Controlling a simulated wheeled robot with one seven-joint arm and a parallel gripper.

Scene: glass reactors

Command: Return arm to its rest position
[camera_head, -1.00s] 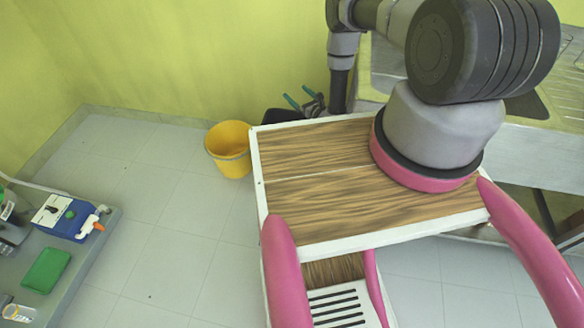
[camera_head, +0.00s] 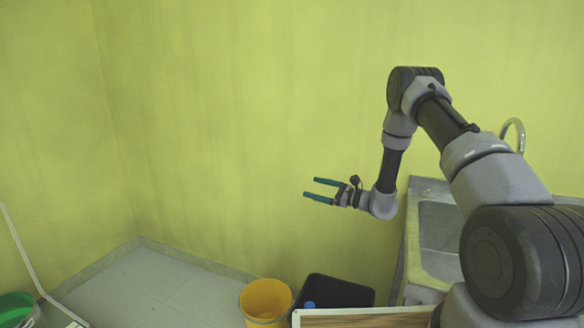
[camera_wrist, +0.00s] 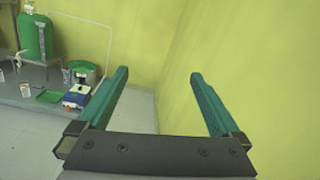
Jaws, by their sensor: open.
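My gripper (camera_head: 322,191) shows in the head view at the end of my raised, bent arm, in front of the yellow-green wall. Its two green fingers point left and stand apart, with nothing between them. In the wrist view my gripper (camera_wrist: 158,76) also shows open and empty, with bare wall and floor beyond the fingers. My arm rises from the lower right, bends at the top and comes down to the wrist.
A yellow bucket (camera_head: 266,302) and a black container (camera_head: 335,291) stand on the floor below my gripper. A metal sink (camera_head: 437,228) is at the right. A green tank (camera_wrist: 35,38) and a blue-and-white device (camera_wrist: 77,95) stand at the left in the wrist view.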

